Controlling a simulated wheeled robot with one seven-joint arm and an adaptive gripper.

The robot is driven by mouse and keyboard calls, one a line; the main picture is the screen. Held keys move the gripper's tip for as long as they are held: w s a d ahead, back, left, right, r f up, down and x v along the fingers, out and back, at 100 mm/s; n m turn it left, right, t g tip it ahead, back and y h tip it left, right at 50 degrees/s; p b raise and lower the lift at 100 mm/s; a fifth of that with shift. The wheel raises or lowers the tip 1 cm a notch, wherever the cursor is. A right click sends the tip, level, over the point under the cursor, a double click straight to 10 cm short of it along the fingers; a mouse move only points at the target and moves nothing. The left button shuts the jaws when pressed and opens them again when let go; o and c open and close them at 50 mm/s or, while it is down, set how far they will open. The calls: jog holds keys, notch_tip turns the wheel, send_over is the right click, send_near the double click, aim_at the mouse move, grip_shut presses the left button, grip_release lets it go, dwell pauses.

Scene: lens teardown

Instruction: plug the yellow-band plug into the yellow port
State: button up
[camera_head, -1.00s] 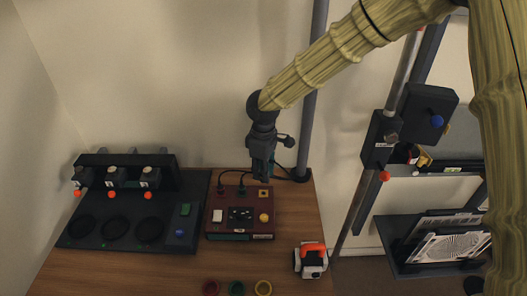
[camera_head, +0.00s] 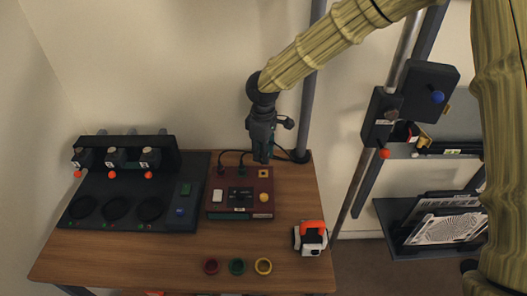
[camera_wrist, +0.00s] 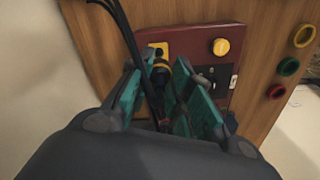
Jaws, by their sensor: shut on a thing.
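My gripper (camera_head: 262,154) hangs at the back right edge of the dark red box, pointing down. In the wrist view its teal fingers (camera_wrist: 160,97) are shut on the yellow-band plug (camera_wrist: 161,70), a black plug with a yellow ring, with its cable beside it. The yellow port (camera_wrist: 156,48) is a yellow square at the box's corner, right by the plug's end; it also shows in the head view (camera_head: 263,174). I cannot tell whether the plug touches or enters it.
The dark red box (camera_head: 227,209) bears a yellow knob (camera_head: 264,197) and two plugged black cables at its back. A post (camera_head: 305,120) stands right of my gripper. A dark machine (camera_head: 130,217) is left; three rings (camera_head: 237,267) lie in front.

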jog(key=shift+w+f+b, duration=0.25)
jog(key=shift+f+b, duration=0.2)
jog(key=shift+f, duration=0.7)
jog(key=shift+s+f+b, duration=0.15)
jog(key=shift+f+b, duration=0.5)
jog(key=shift+f, duration=0.4)
jog(key=shift+r+p, duration=0.1)
jog(key=shift+p, duration=0.6)
dwell(0.7)
jog(key=shift+f, duration=0.65)
dwell(0.6)
jog(key=o, duration=0.9)
